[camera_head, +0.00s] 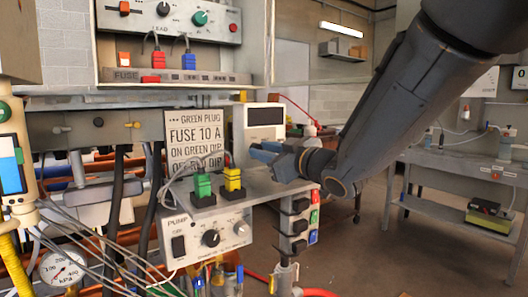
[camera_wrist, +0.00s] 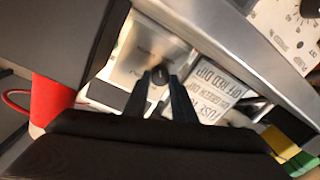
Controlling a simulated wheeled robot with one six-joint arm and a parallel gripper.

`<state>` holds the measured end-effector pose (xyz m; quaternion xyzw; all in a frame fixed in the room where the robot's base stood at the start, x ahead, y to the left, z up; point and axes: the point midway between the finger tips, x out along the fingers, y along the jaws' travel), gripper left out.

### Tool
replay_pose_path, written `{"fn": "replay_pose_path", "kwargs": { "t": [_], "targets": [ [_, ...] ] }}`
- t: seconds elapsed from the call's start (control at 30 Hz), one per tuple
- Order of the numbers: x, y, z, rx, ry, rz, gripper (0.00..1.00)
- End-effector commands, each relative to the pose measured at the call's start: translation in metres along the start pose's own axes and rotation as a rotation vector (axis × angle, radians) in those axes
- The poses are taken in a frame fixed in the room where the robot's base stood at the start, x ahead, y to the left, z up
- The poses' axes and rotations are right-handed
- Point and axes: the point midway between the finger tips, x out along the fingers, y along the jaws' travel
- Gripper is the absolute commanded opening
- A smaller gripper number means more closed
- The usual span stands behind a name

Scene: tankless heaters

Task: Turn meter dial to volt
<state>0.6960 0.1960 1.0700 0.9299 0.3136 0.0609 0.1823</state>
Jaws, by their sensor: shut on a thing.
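The meter (camera_head: 258,130) is a pale box with a darker display, standing on the metal shelf behind my gripper (camera_head: 264,152). Its lower front is partly hidden by the gripper in the head view. In the wrist view, the meter's light face (camera_wrist: 130,62) carries a round black dial (camera_wrist: 160,75). My gripper's two dark fingers (camera_wrist: 161,80) are shut on this dial, one on each side. The dial's markings are too small and blurred to read, so its setting cannot be told.
A fuse sign (camera_head: 194,138) stands left of the meter. In the wrist view, a red cylindrical thing (camera_wrist: 52,100) is at left. Open floor lies right of the shelf.

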Motion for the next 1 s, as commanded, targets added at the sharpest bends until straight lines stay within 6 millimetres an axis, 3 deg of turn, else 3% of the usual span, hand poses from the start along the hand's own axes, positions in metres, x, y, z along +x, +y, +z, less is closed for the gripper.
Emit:
{"fn": "replay_pose_path", "kwargs": {
  "t": [0.37, 1.0],
  "targets": [
    [0.0004, -0.0005, 0.0007, -0.214, -0.01, -0.004, 0.01],
    [0.0007, -0.0023, 0.0013, -0.82, -0.042, -0.015, 0.01]
  ]
}}
